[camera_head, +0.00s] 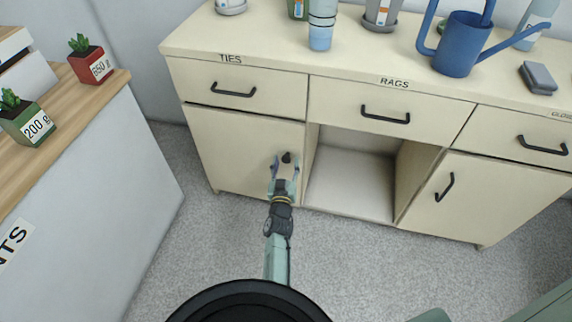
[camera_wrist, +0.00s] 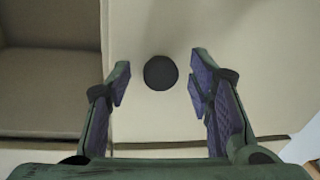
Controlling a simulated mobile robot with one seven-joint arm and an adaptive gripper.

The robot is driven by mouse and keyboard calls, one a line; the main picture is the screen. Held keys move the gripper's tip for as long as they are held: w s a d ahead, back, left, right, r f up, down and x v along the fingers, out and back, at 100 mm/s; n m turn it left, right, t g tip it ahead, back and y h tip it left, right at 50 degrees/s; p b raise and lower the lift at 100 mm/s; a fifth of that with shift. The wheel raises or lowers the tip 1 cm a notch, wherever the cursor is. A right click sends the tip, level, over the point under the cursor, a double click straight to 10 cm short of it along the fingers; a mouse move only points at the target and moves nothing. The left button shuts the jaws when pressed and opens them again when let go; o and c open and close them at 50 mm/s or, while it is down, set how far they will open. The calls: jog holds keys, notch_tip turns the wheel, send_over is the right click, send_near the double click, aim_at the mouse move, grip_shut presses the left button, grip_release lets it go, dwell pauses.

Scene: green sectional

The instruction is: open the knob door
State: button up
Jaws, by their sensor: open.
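The knob door (camera_head: 240,145) is the cream left-hand door of the sideboard, under the TIES drawer, and it looks shut. Its round black knob (camera_head: 287,157) sits near the door's right edge. In the wrist view the knob (camera_wrist: 160,73) lies between the two fingertips, a little left of the middle of the gap. My gripper (camera_head: 285,167) is in front of the door at the knob. In the wrist view my gripper (camera_wrist: 162,80) is open, with a finger on each side of the knob and clear space on both sides.
An open compartment (camera_head: 350,185) lies right of the door. A door with a bar handle (camera_head: 445,187) is farther right. A blue watering can (camera_head: 462,42) and other items stand on the sideboard top. A white counter (camera_head: 90,170) with potted plants stands at left. Grey floor is clear between them.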

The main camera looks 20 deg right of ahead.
jog(key=shift+w+d, duration=0.15)
jog(key=shift+w, duration=0.15)
jog(key=shift+c, duration=0.5)
grip_shut()
